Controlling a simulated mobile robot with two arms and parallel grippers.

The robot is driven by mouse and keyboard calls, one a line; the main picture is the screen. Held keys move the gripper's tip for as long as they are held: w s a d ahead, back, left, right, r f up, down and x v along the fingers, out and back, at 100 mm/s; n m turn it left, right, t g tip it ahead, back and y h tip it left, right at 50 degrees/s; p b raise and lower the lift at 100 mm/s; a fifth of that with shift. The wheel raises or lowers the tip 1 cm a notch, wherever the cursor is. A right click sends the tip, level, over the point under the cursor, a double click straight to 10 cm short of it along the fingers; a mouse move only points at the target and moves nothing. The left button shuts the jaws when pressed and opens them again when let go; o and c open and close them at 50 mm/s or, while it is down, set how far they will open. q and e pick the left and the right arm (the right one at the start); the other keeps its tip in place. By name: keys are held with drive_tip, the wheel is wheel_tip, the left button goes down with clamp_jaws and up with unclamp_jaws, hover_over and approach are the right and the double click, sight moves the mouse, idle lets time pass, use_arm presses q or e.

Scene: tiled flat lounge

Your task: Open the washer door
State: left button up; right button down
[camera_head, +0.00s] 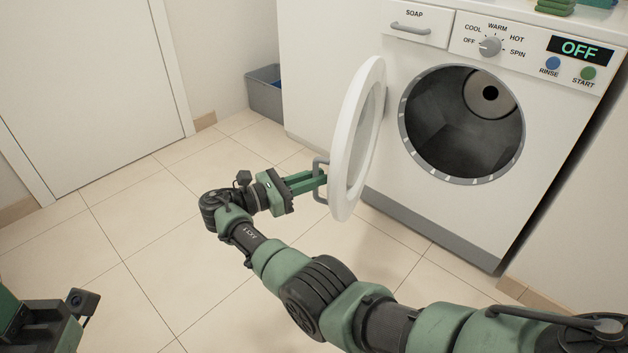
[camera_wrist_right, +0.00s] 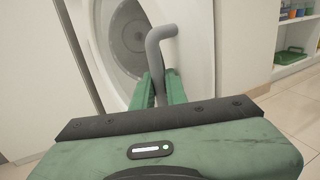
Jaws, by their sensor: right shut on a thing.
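The white washer (camera_head: 440,110) stands against the back wall in the head view, with its dark drum opening uncovered. Its round white door (camera_head: 350,140) stands swung out to the left, wide of the opening. My right gripper (camera_head: 318,181) is shut on the grey door handle (camera_head: 321,192) at the door's outer edge. In the right wrist view the bent handle (camera_wrist_right: 156,62) rises between the two green fingers (camera_wrist_right: 157,92), in front of the round door (camera_wrist_right: 125,45). My left gripper's fingers are not seen; only a part of my left arm shows at the bottom left.
A grey bin (camera_head: 266,97) with something blue inside stands by the wall left of the washer. A white room door (camera_head: 85,90) is at the far left. The tiled floor (camera_head: 130,220) left of the washer is clear. Shelves (camera_wrist_right: 296,35) show in the right wrist view.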

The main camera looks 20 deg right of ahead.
drive_tip(key=shift+w+d+r, duration=0.1)
drive_tip(key=shift+d+r, duration=0.1)
drive_tip(key=shift+d, duration=0.1)
drive_tip(key=c, duration=1.5)
unclamp_jaws()
drive_tip(key=shift+c, duration=0.2)
drive_tip(key=shift+o, duration=0.5)
drive_tip(key=shift+d+f, duration=0.1)
drive_tip(key=shift+a+f, duration=0.15)
drive_tip(key=shift+a, duration=0.05)
